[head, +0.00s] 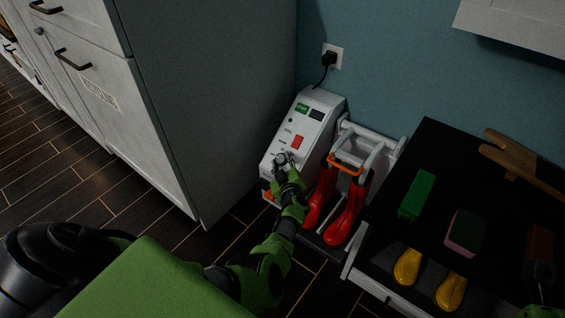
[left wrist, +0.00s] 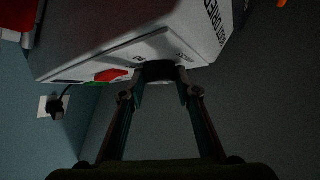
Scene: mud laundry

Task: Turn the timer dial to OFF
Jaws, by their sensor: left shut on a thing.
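The white boot dryer (head: 312,118) stands on the floor against the blue wall, with a green label, a dark display and a red switch on its sloped panel. My left gripper (head: 284,161) reaches the lower part of this panel. In the left wrist view, the left gripper (left wrist: 160,84) has its two fingers on either side of the dark round timer dial (left wrist: 160,70), shut on it. Which mark the dial points at cannot be read.
Red boots (head: 346,215) stand on a rack right beside the dryer. A black-topped bench (head: 420,165) with a green block (head: 417,195), a sponge (head: 465,233) and yellow boots (head: 407,266) below is at right. A white cabinet (head: 150,140) stands left.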

